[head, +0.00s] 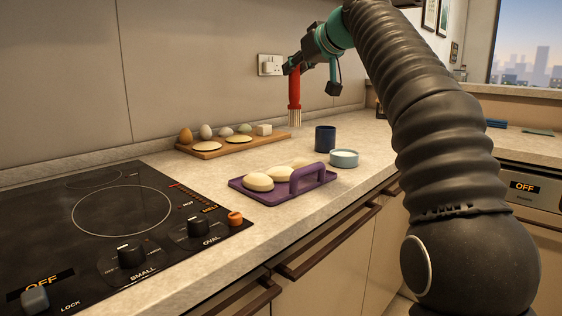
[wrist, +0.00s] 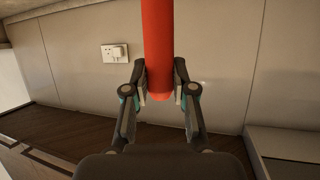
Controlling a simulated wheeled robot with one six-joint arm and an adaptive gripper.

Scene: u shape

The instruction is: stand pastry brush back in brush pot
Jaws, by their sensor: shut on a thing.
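My gripper (head: 290,68) is shut on the red handle of the pastry brush (head: 295,95). The brush hangs upright in the air with its pale bristles down, above the back of the counter. In the wrist view the red handle (wrist: 158,45) sits between both fingers of my gripper (wrist: 160,80). The dark blue brush pot (head: 325,139) stands on the counter, to the right of and lower than the brush. The brush is apart from the pot. The inside of the pot is mostly hidden.
A purple tray (head: 240,184) with flat dough pieces and an arched handle stands in front of the pot. A light blue bowl (head: 344,158) is right beside the pot. A wooden board (head: 208,152) with eggs and other items lies behind. The stove (head: 60,225) is at left.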

